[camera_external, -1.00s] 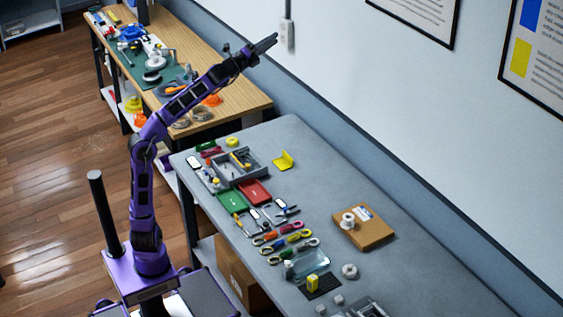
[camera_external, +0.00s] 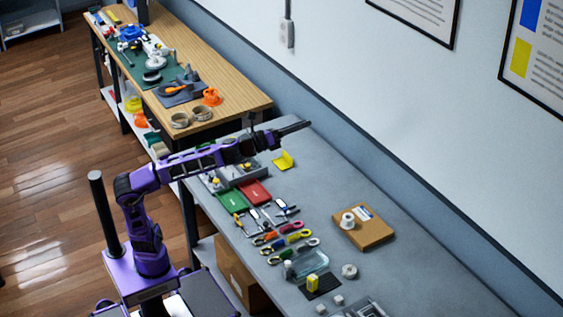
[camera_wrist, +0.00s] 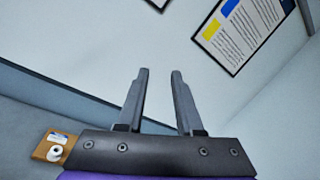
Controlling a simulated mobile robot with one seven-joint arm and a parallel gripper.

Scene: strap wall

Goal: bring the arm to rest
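My gripper (camera_external: 306,125) is held out level above the far left part of the grey table (camera_external: 370,215), pointing to the right toward the wall. In the wrist view its two fingers (camera_wrist: 160,72) stand apart with nothing between them. My purple arm stretches from its base at the lower left and hides part of the grey tray behind the wrist. The gripper appears clear of the table and the wall.
Green (camera_external: 233,200) and red (camera_external: 256,193) cases, several tools, a yellow holder (camera_external: 284,161) and a cardboard box (camera_external: 364,231) lie on the grey table. A wooden workbench (camera_external: 225,85) stands behind. The table's right side is mostly clear.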

